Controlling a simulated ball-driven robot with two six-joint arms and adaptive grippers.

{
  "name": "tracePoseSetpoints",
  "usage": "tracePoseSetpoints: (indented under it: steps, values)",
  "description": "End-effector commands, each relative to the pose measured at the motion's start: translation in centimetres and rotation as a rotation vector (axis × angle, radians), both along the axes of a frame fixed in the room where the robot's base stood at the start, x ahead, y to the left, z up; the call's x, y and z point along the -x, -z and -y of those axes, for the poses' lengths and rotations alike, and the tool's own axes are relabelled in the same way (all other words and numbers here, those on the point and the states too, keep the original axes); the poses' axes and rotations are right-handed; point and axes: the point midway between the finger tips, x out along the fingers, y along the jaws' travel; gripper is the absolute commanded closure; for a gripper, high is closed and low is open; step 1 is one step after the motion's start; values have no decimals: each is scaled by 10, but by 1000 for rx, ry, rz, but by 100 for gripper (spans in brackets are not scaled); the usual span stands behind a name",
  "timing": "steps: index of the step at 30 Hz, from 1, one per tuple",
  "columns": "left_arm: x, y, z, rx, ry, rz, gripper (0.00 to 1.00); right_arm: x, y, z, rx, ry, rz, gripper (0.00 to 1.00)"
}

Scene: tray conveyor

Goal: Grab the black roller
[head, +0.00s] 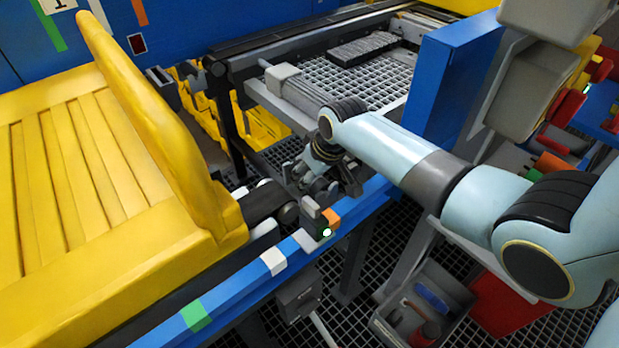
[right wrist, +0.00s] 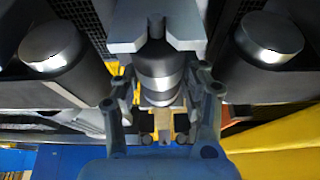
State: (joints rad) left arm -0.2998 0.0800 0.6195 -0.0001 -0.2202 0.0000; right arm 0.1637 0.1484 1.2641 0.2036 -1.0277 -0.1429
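A black roller (right wrist: 160,72) with a grey band and a bright rounded end shows in the middle of the right wrist view. It lies between the finger links of my right gripper (right wrist: 156,28). The pale fingertip blocks hide its far part, and a narrow dark gap shows between them. I cannot tell whether the fingers press on it. In the head view my right gripper (head: 320,178) is low over the conveyor, and the roller cannot be made out there. My left gripper is not in view.
Two more dark cylinders, left (right wrist: 53,45) and right (right wrist: 268,38), flank the gripper. A blue conveyor rail (head: 235,285) runs beside it. A large yellow tray (head: 75,200) fills the left. A grey bin (head: 390,335) with parts stands below right. A blue panel (head: 450,75) stands behind my right arm.

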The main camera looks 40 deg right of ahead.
Motion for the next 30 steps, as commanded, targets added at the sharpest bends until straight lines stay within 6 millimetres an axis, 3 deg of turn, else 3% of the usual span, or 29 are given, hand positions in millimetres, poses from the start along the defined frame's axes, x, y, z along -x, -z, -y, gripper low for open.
tracePoseSetpoints:
  steps: [2, 9, 17, 20, 30]
  values:
    - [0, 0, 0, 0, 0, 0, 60, 0, 0, 0, 0, 0, 0, 68]
    - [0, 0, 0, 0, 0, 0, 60, 0, 0, 0, 0, 0, -1, 100]
    - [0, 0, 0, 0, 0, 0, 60, -1, -2, 0, 1, 0, 2, 100]
    - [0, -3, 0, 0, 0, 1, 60, -1, -11, 1, 1, -1, 3, 100]
    - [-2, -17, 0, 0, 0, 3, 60, -1, -79, 0, 1, -1, 5, 100]
